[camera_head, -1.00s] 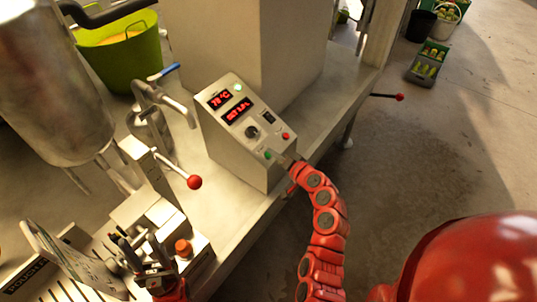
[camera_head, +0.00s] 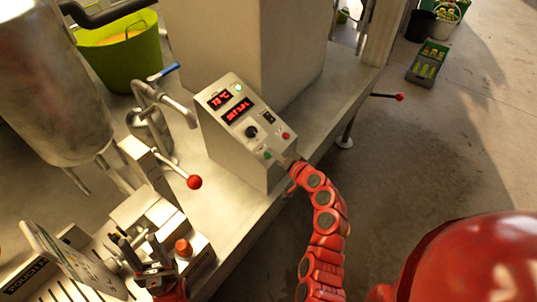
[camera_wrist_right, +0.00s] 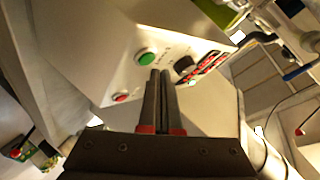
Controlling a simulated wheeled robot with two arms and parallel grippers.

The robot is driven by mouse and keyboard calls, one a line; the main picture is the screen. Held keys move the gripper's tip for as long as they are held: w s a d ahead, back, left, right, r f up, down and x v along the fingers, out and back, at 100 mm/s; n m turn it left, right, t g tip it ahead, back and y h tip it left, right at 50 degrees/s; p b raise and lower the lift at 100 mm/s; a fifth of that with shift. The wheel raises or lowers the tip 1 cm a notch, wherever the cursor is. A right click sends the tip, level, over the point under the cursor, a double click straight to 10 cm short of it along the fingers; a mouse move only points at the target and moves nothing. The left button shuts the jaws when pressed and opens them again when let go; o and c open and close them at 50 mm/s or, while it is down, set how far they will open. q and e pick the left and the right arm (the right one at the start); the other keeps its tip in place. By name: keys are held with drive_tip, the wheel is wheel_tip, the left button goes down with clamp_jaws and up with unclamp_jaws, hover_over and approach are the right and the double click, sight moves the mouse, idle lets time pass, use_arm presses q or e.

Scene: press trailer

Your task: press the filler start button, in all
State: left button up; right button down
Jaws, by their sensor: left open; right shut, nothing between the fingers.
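The grey control box (camera_head: 225,141) stands on the metal bench, with a sloping panel of two red displays, a dark knob and buttons. The green button (camera_head: 267,155) is at the panel's lower edge; the red button (camera_head: 286,136) is to its right. My right gripper (camera_head: 281,158) is shut and empty, its tips at the panel close to the green button. In the right wrist view, the green button (camera_wrist_right: 146,58) shows just beyond the fingertips (camera_wrist_right: 160,72); I cannot tell whether they touch it. My left gripper (camera_head: 141,247) is open and empty at the lower left.
A red-knobbed lever (camera_head: 194,182) and a metal tap (camera_head: 163,98) stand left of the box. A steel tank (camera_head: 50,90) and green bucket (camera_head: 120,50) are at the upper left. Another red-tipped lever (camera_head: 398,97) sticks out right of the bench. The floor at right is mostly clear.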

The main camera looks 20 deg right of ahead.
drive_tip(key=shift+f, duration=0.15)
drive_tip(key=shift+w+a+f+b, duration=0.15)
drive_tip(key=shift+f+b, duration=0.1)
drive_tip(key=shift+b, duration=0.3)
drive_tip(key=shift+w+a+f+b, duration=0.1)
drive_tip(key=shift+f+b, duration=0.25)
idle(0.4)
drive_tip(key=shift+r, duration=0.1)
drive_tip(key=shift+s+d+r, duration=0.25)
drive_tip(key=shift+s+r, duration=0.05)
drive_tip(key=shift+r, duration=0.35)
idle(0.3)
drive_tip(key=r, duration=0.1)
drive_tip(key=s+d+r+p, duration=0.1)
drive_tip(key=r, duration=0.1)
drive_tip(key=r+p, duration=0.1)
drive_tip(key=shift+s+d+r, duration=0.15)
drive_tip(key=shift+s+d, duration=0.05)
drive_tip(key=shift+s, duration=0.2)
idle(0.6)
